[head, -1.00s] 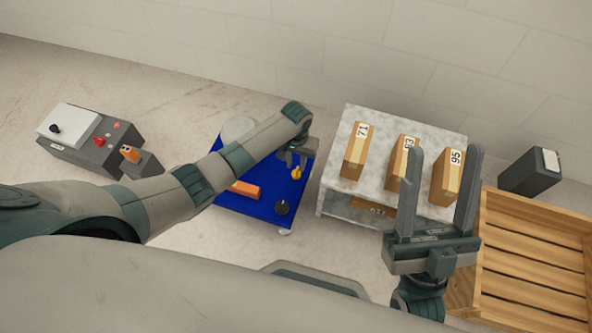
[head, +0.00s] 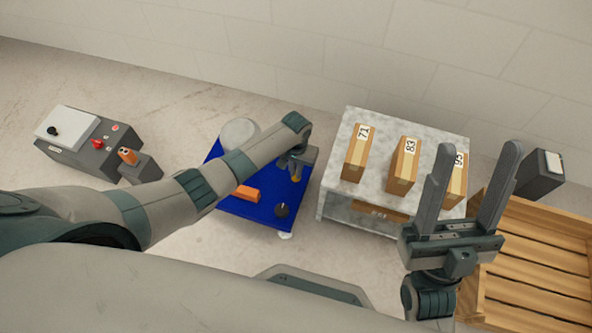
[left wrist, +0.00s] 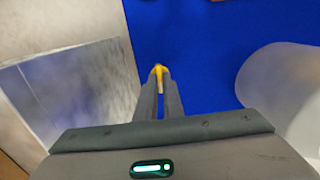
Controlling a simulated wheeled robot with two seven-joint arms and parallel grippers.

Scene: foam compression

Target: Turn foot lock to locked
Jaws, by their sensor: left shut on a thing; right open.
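The foot lock is a small yellow knob (head: 297,175) on the blue platform (head: 258,221), near its right edge. My left gripper (head: 290,162) reaches down over it from the left. In the left wrist view my left gripper (left wrist: 160,90) is shut on the yellow knob (left wrist: 159,71), whose top shows between the fingertips. No lock markings can be read. My right gripper (head: 475,190) is open and empty, raised in front of the marble-topped table (head: 335,180).
A black knob (head: 282,209) and an orange block (head: 245,192) are on the blue platform, with a pale round object (head: 238,132) at its back. Boxes labelled 71 (head: 358,155) and 83 (head: 403,165) stand on the table. A wooden crate (head: 530,270) lies right; a grey control box (head: 85,150) left.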

